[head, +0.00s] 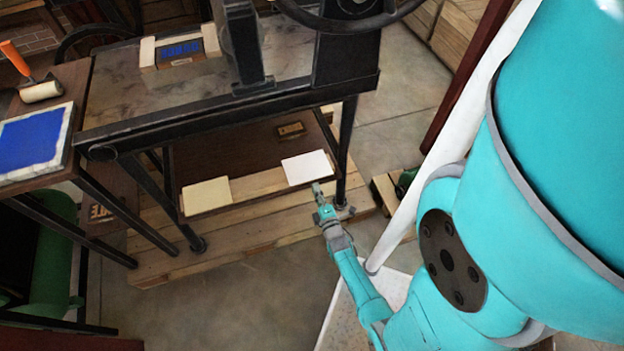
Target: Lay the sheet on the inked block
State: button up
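The inked block (180,51) shows blue raised marks on its face and sits in a pale wooden frame (147,54) on the press bed. A white sheet (307,168) lies at the right front of the shelf under the press. A cream sheet or stack (206,196) lies at the left front of that shelf. My gripper (317,188) is at the front edge of the white sheet, just below it in the picture. It is too small to tell whether its fingers touch the sheet or are open or shut.
The press frame and its upright (246,50) stand over the shelf, with a leg (347,150) right of the white sheet. A blue ink slab (32,139) and a roller with an orange handle (40,90) lie on the left table. Open floor (220,300) lies in front.

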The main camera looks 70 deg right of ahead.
aim_at(307, 167)
jog(key=shift+x, duration=2.5)
grip_shut()
jog(key=shift+r, duration=1.45)
